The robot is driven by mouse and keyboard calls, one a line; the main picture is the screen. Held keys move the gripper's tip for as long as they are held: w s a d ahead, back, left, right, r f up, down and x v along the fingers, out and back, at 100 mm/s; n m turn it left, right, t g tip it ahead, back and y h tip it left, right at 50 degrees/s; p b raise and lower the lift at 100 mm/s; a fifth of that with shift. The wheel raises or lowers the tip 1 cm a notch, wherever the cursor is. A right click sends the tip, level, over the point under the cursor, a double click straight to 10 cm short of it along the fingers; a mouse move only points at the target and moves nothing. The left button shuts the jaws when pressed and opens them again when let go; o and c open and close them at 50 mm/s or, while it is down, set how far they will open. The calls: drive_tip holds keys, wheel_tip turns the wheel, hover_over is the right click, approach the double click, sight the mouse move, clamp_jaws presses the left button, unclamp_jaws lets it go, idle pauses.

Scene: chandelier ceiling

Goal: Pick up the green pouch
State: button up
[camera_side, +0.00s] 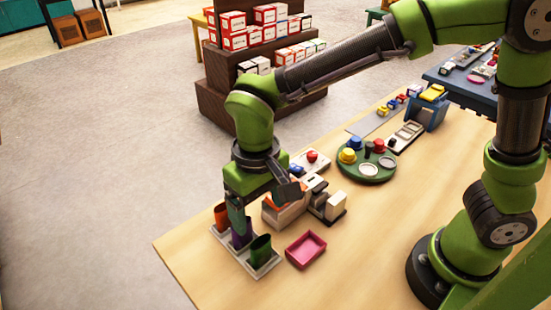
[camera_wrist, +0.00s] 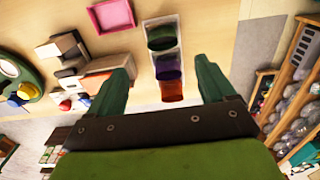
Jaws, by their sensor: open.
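The green pouch (camera_side: 261,247) stands in the front end of a white rack (camera_side: 262,270). A purple pouch (camera_side: 241,238) and an orange pouch (camera_side: 221,214) stand behind it in the same row. In the wrist view the green pouch (camera_wrist: 160,37) is farthest up, above the purple pouch (camera_wrist: 167,67) and the orange pouch (camera_wrist: 172,91). My gripper (camera_side: 263,204) is open and empty, over the rack's far part. In the wrist view my gripper (camera_wrist: 163,65) has its fingers either side of the row, with the green pouch beyond the fingertips. One finger partly hides the pouches in the side view.
A pink tray (camera_side: 306,249) lies right of the rack. A brown box (camera_side: 287,210) and a white block holder (camera_side: 331,206) stand close to my gripper's right. A round green tray (camera_side: 367,166) is farther back. The table's front right is clear.

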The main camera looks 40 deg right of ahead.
sight(261, 241)
wheel_tip(261, 241, down, 3)
drive_tip(key=shift+r, duration=0.1)
drive_tip(key=shift+s+a+f, duration=0.1)
drive_tip(key=shift+a+f, duration=0.05)
drive_tip(key=shift+f, duration=1.2)
drive_tip(key=shift+s+a+f, duration=0.1)
drive_tip(key=shift+f, duration=1.2)
drive_tip(key=c, duration=1.4)
